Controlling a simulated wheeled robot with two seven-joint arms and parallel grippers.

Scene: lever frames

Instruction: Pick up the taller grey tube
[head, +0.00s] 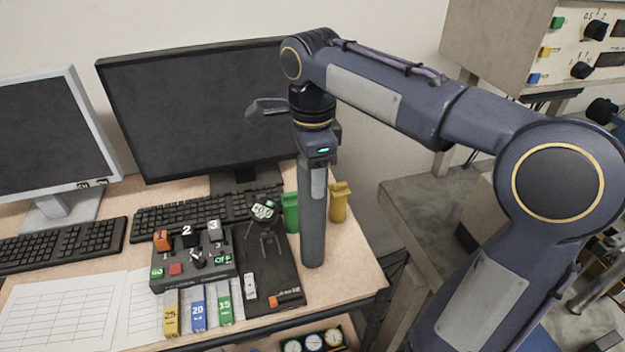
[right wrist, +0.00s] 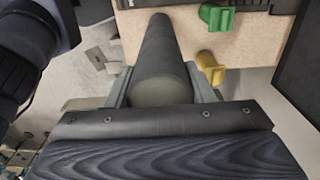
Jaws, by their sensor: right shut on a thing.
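A grey tube (head: 313,232) stands upright at the right side of the desk, below my right gripper (head: 318,172). The right gripper points down and is shut on the tube's upper part. In the right wrist view the tube (right wrist: 160,60) runs away from the camera between the two fingers. I cannot tell whether its lower end touches the desk or hangs just above it. No second grey tube shows for comparing height. My left gripper is not in view.
A green piece (head: 291,212) and a yellow piece (head: 338,205) flank the tube. A dark control box (head: 190,262) with levers and a black plate stand left of it. Monitors (head: 195,105) and keyboards are behind. The desk's right edge is close.

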